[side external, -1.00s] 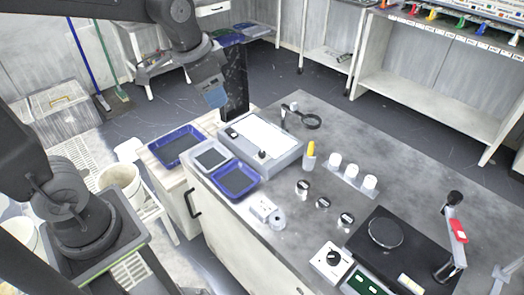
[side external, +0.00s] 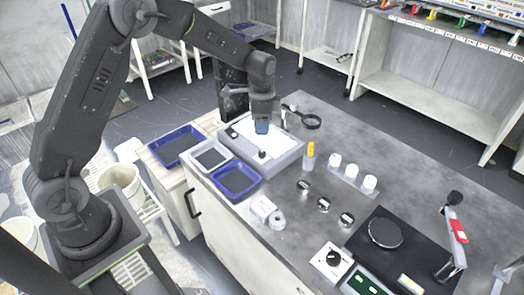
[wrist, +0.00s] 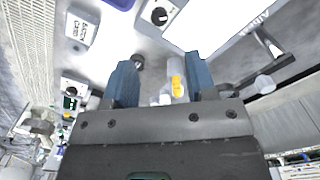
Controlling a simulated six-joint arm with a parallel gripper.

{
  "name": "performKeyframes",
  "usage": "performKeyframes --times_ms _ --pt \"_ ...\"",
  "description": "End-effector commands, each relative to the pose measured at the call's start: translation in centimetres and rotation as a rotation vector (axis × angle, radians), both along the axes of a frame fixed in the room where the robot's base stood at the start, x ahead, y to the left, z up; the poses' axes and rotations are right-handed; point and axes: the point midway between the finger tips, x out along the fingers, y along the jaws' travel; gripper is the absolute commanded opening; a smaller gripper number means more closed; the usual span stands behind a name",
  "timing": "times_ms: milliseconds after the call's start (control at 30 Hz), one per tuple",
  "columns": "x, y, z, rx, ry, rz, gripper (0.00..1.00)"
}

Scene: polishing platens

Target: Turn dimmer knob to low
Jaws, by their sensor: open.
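A black knob (side external: 262,154) sits on the front edge of a grey light box with a bright white panel (side external: 258,135). In the wrist view this knob (wrist: 159,16) is at the top, beyond my fingertips. A second black knob is on a small white box (side external: 332,258) at the bench front; which one is the dimmer is not labelled legibly, but the light box's knob seems likely. My gripper (side external: 262,127) is above the white panel, just behind the light box's knob in the picture. Its two blue fingers (wrist: 162,77) are apart and empty.
A magnifier (side external: 307,120) stands behind the light box. A yellow-capped bottle (side external: 309,157), white cups (side external: 353,172) and small dark-topped cylinders (side external: 323,204) stand to the right. Blue trays (side external: 236,181) lie to the left.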

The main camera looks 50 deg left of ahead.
Motion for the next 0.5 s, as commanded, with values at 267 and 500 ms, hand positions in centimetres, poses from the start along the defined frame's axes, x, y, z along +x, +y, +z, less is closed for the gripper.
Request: performKeyframes --times_ms 267,500 --pt "-0.2 0.0 -6.0 -0.001 0.005 0.001 0.51" --pt "-0.1 0.0 -9.8 -0.001 0.004 0.002 0.51"
